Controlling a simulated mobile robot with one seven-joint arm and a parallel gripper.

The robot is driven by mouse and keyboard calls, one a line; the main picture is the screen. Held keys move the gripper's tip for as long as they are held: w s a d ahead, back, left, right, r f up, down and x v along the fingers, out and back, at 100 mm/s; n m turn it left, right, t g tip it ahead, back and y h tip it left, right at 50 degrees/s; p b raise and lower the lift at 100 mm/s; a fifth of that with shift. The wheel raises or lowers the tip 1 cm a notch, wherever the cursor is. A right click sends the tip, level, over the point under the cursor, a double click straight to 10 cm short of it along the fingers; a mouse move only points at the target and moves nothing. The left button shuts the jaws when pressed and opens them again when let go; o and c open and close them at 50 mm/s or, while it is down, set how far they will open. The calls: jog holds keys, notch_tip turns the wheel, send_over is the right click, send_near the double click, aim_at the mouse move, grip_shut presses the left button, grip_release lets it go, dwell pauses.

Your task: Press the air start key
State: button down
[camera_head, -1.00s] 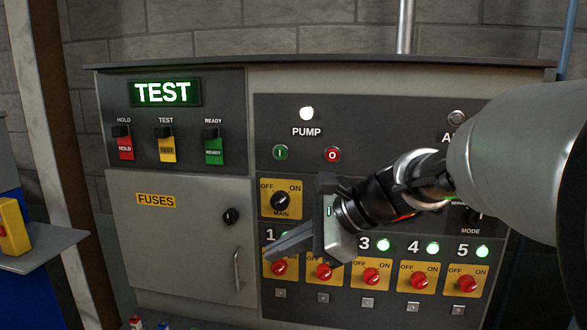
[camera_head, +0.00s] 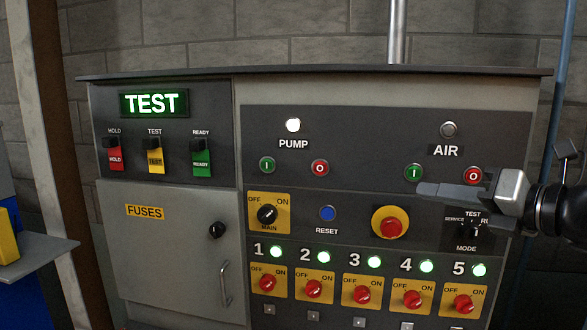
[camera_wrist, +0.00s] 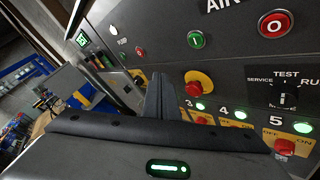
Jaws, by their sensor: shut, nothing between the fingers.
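The green air start key (camera_head: 414,173), marked I, sits below the AIR label, left of the red O key (camera_head: 473,176). The start key also shows in the wrist view (camera_wrist: 195,39), with the red O key (camera_wrist: 274,24) to its right. My gripper (camera_head: 422,189) is shut and empty, its fingers pointing left in the head view. The fingertips appear just below the start key there; whether they touch the panel cannot be told. In the wrist view the closed fingers (camera_wrist: 160,95) lie below and left of the key. The round lamp (camera_head: 449,129) above AIR is unlit.
A red emergency button (camera_head: 391,227) on a yellow base sticks out below the start key. The mode switch (camera_head: 470,231) is under my gripper. The pump keys (camera_head: 267,165) are further left, under a lit white lamp (camera_head: 293,125). Several red rotary switches (camera_head: 313,288) line the bottom.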

send_near(414, 173)
jog(key=shift+w+a+f+p, duration=0.3)
jog(key=shift+w+a, duration=0.65)
jog(key=shift+a, duration=0.25)
jog(key=shift+w+a+f+p, duration=0.15)
jog(key=shift+w+a+f, duration=0.1)
jog(key=shift+w+a, duration=0.85)
jog(key=shift+s+a, duration=0.1)
jog(key=shift+r, duration=0.1)
jog(key=shift+p, duration=0.45)
jog(key=shift+w, duration=0.4)
